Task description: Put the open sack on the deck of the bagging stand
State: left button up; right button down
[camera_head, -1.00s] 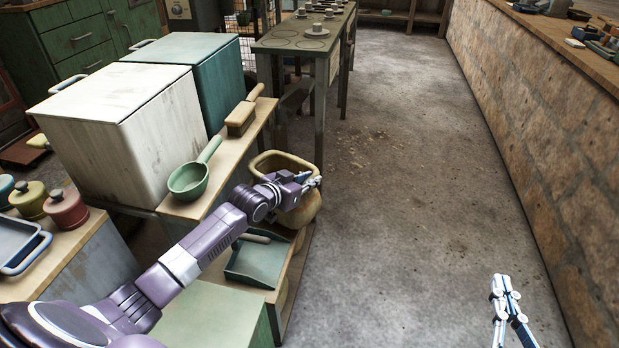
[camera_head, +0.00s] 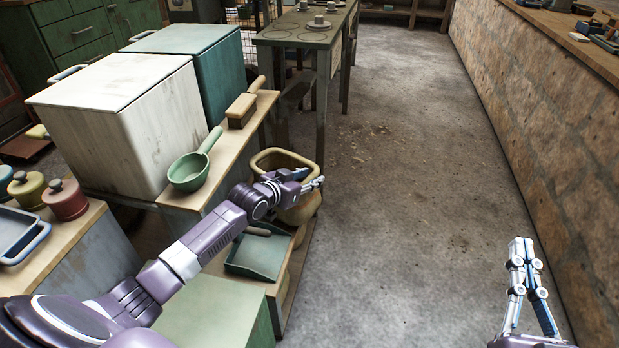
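The open sack (camera_head: 270,160) is tan with a wide, rolled rim around its open mouth. It stands upright at the right side of a low wooden-topped stand (camera_head: 222,150), which may be the bagging stand. My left gripper (camera_head: 318,183) is in front of the sack's right side and covers part of its rim and body. Its fingertips reach just past the sack's right edge; whether they grip it cannot be told.
A green dustpan (camera_head: 258,255) lies lower, below my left forearm. White (camera_head: 120,120) and teal bins stand left.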

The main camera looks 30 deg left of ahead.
pick_arm(q)
jog(key=shift+r, duration=0.1)
